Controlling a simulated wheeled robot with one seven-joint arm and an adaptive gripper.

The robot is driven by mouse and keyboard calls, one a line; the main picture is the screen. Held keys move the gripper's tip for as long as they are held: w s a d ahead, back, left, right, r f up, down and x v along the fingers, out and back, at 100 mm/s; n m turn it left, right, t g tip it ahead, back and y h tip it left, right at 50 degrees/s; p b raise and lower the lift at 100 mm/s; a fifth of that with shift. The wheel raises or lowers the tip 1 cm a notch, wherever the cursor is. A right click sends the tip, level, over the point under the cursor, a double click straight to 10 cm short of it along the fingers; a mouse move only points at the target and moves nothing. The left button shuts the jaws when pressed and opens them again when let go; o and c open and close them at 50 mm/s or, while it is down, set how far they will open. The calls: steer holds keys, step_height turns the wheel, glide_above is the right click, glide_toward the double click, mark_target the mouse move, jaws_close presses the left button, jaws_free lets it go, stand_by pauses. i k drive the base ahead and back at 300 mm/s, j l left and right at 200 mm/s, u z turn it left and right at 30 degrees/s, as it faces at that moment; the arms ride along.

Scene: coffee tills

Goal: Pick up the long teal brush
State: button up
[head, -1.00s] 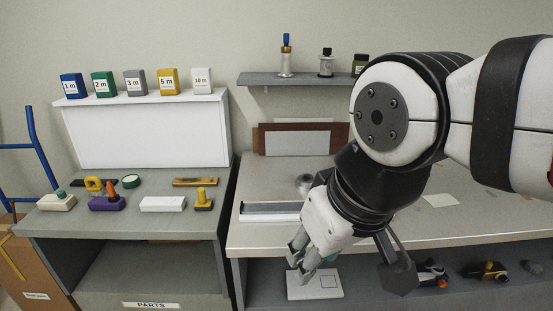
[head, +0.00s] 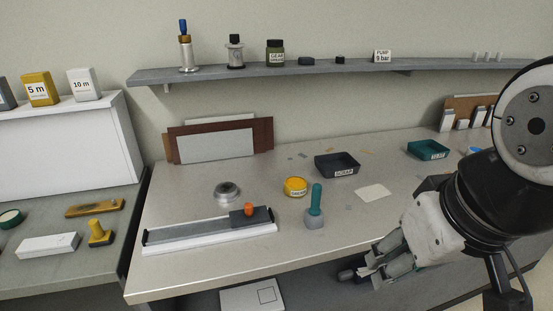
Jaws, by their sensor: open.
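An upright teal handle (head: 316,196) rises from a rounded grey base on the right-hand bench in the head view. It looks like the teal brush, but I cannot see bristles. My gripper (head: 368,268) is to the right of it and lower in the picture, at the front edge of the bench. Its fingers are apart with nothing between them, and it does not touch the teal-handled piece.
A yellow tin (head: 295,187), a dark tray (head: 337,165) and a white card (head: 373,193) are near the teal handle. A long slide with an orange knob (head: 249,209) lies left. A teal tray (head: 428,150) stands farther right. The front bench top is largely clear.

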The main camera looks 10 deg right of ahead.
mark_target(315, 210)
steer(key=i+l, duration=0.25)
steer(key=l, duration=0.15)
steer(key=i+l+u, duration=0.1)
steer(key=i+l, duration=0.4)
steer(key=l, duration=0.25)
steer(key=i+l, duration=0.25)
steer(key=l, duration=0.15)
steer(key=u, duration=0.05)
